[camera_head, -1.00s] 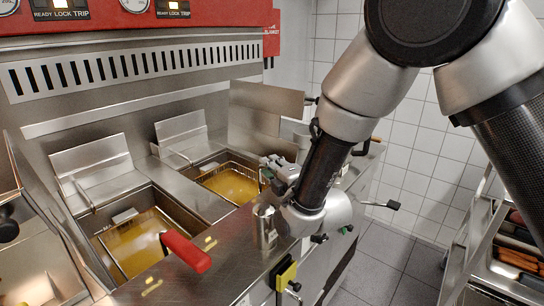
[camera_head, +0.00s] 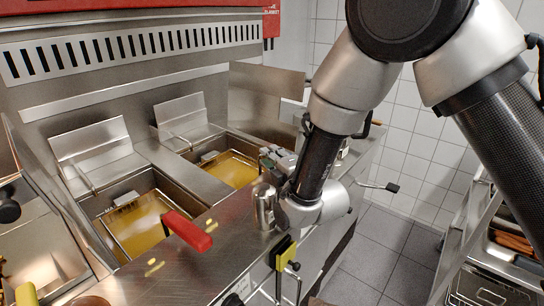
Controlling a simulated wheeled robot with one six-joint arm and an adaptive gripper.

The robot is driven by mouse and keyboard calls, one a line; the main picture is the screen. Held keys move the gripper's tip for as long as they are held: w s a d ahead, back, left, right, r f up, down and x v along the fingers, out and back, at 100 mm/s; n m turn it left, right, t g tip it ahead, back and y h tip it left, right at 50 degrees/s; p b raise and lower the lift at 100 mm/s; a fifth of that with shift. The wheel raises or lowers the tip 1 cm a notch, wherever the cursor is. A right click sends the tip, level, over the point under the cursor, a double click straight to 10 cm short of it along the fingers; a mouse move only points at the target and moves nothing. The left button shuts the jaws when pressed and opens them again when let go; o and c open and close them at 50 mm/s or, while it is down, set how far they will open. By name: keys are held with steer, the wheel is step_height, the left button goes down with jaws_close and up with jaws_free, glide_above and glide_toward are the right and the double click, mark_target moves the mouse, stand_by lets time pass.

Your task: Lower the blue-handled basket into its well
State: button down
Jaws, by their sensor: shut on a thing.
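My gripper (camera_head: 278,165) is at the front right corner of the right-hand fryer well (camera_head: 213,152). It is shut, with the held part hidden among its fingers. The wire frame of a basket (camera_head: 238,155) shows at this well, over golden oil, and reaches towards my gripper. No blue shows, so the blue handle seems hidden in my grip. I cannot tell how deep the basket sits. The left-hand well (camera_head: 151,180) also holds golden oil and a wire frame. A red handle (camera_head: 187,230) sticks out over the front counter by it.
Upright metal plates (camera_head: 267,97) stand behind the wells. A rack with trays (camera_head: 490,270) is at the right; tiled floor (camera_head: 380,250) lies between.

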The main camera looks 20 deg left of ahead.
steer(key=c, duration=1.2)
jaws_free()
steer(key=shift+o, duration=0.2)
steer(key=shift+f, duration=0.1)
